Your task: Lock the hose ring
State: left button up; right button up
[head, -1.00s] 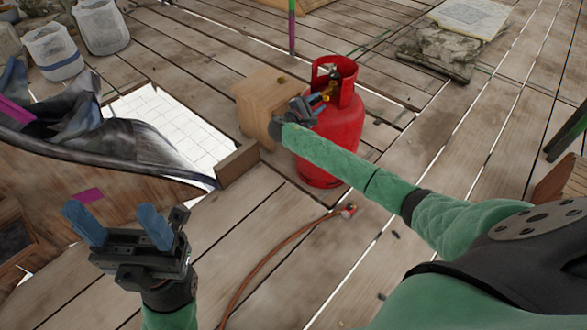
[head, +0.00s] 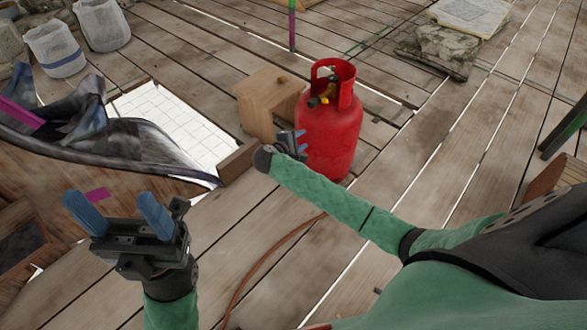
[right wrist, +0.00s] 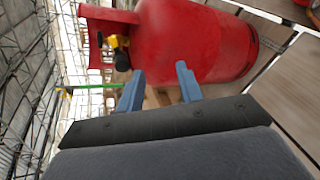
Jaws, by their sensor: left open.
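A red gas cylinder (head: 330,135) stands upright on the planks, with a yellow and black valve fitting (head: 322,98) inside its collar. The fitting also shows in the right wrist view (right wrist: 120,50). My right gripper (head: 300,140) is at the cylinder's left side, below the valve. In the right wrist view its blue fingers (right wrist: 160,70) are apart, with nothing visible between them but background. An orange-brown hose (head: 262,257) lies on the floor; its far end is hidden behind my right arm. My left gripper (head: 112,205) is open and empty at the lower left.
A wooden box (head: 262,95) stands just left of the cylinder. A dark cloth (head: 110,135) and a white tiled panel (head: 175,120) lie further left. White buckets (head: 55,50) are at the back left, stone slabs (head: 440,45) at the back right. The planks right of the cylinder are clear.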

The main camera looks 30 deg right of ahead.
jog(key=s+a+m+g+y+p, duration=0.1)
jog(key=s+a+y+p, duration=0.3)
jog(key=s+a, duration=0.4)
jog(key=shift+s+f+m+p, duration=0.35)
jog(key=shift+s+p, duration=0.2)
jog(key=shift+s, duration=1.05)
jog(key=shift+a, duration=0.1)
